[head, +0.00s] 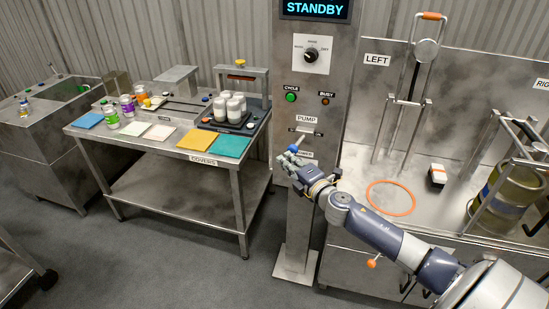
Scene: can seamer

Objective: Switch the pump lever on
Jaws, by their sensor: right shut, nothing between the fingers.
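The pump lever (299,140) is on the grey control column, under the PUMP label (306,119). It slants down and to the left from its plate (305,131) and seems to end in a blue knob (293,148). My right gripper (287,160) is shut and empty, just below the knob and in front of the column. I cannot tell whether it touches the lever. The gripper partly covers a label below the lever. My left gripper is not in view.
The column carries a STANDBY screen (315,9), a rotary knob (311,55), a green CYCLE button (291,97) and a BUSY lamp (325,101). A steel table (165,185) with cans and coloured covers stands left. A bench with an orange ring (391,210) stands right.

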